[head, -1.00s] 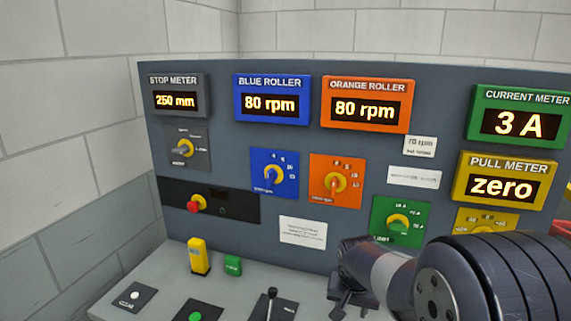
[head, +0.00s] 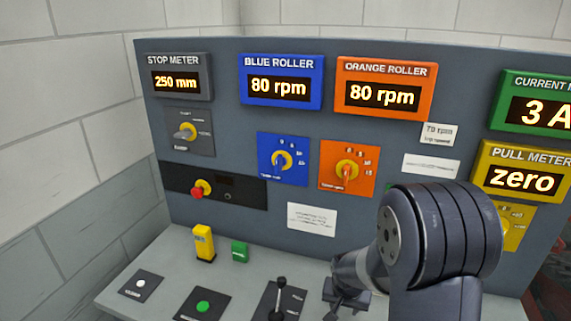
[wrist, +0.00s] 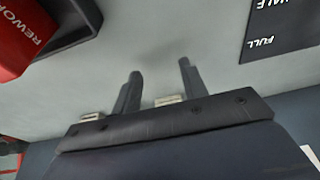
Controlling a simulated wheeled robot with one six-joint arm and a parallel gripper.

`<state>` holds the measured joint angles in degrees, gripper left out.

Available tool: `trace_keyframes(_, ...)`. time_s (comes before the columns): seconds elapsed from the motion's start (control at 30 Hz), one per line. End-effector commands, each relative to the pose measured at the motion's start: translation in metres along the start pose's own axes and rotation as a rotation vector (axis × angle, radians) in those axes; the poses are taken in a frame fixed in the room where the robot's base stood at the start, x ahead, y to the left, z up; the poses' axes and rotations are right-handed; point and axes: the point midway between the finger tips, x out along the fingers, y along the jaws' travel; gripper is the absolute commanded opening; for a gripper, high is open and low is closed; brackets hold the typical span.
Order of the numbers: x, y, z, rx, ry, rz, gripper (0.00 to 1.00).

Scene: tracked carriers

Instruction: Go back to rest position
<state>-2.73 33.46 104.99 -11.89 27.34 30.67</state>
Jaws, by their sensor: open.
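My gripper (wrist: 159,82) is open and empty in the wrist view, its two dark fingers apart over the bare grey desk (wrist: 150,35). In the head view my gripper (head: 345,305) is low at the right of the black lever, partly hidden by my wrist. My dark arm link covers the green knob panel below the current meter.
The grey panel (head: 230,215) stands behind the desk, with a stop meter (head: 178,80), blue roller meter (head: 280,82) and orange roller meter (head: 384,88). A black lever (head: 280,295) and yellow block (head: 204,243) rise from the desk. A red part (wrist: 22,40) shows in the wrist view.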

Motion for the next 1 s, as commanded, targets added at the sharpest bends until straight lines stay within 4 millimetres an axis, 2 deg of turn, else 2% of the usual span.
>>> trace_keyframes(0.23, -0.021, 0.000, 0.003, -0.001, -0.001, 0.001, 0.41)
trace_keyframes(0.77, -0.029, -0.001, 0.001, 0.000, 0.007, -0.005, 0.41)
trace_keyframes(1.0, -0.051, -0.004, -0.008, 0.001, 0.052, -0.037, 0.41)
